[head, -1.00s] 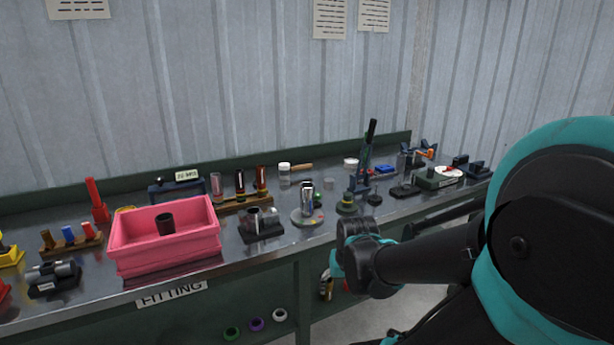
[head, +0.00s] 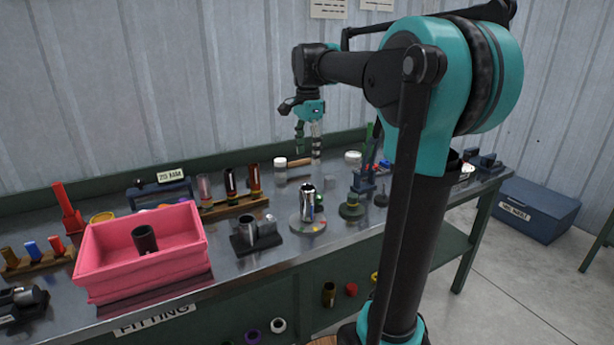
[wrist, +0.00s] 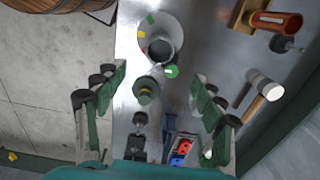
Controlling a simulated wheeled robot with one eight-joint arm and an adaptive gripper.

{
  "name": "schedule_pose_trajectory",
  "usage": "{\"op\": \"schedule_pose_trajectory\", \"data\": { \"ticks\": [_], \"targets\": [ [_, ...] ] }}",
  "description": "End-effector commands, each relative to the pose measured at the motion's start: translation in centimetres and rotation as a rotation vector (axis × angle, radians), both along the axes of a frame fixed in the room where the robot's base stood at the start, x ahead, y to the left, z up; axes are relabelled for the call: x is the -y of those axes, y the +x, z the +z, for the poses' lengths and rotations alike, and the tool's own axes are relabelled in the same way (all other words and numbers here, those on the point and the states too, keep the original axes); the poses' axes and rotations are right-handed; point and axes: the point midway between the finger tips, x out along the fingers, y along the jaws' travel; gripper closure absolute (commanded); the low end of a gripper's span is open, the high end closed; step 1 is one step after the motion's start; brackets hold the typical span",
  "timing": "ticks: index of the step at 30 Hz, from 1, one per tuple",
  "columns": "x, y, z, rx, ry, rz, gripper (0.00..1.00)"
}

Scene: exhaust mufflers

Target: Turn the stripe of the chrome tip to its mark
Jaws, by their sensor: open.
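The chrome tip (head: 307,204) stands upright on a round grey disc (head: 298,228) with small coloured marks on it, near the middle of the bench. In the wrist view the chrome tip (wrist: 160,47) shows from above, with green, yellow and red marks on the disc (wrist: 147,27) around it. My gripper (head: 308,148) hangs above the back of the bench in the head view, higher than the tip and apart from it. In the wrist view its fingers (wrist: 154,105) are spread wide with nothing between them. I cannot make out the stripe on the tip.
A green stepped knob (head: 351,207) stands just right of the disc. A dark block with a metal cup (head: 246,232) is to its left, then a pink bin (head: 140,250) holding a dark cylinder. A white-headed mallet (head: 281,172) lies behind.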

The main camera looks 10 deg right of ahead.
Motion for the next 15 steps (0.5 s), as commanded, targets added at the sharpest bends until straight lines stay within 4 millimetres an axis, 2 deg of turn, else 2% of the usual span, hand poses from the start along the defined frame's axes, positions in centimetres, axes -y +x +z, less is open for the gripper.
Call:
{"op": "schedule_pose_trajectory", "data": {
  "ticks": [15],
  "targets": [
    [0.0, 0.0, -9.0, 0.001, 0.000, 0.002, 0.31]
  ]
}}
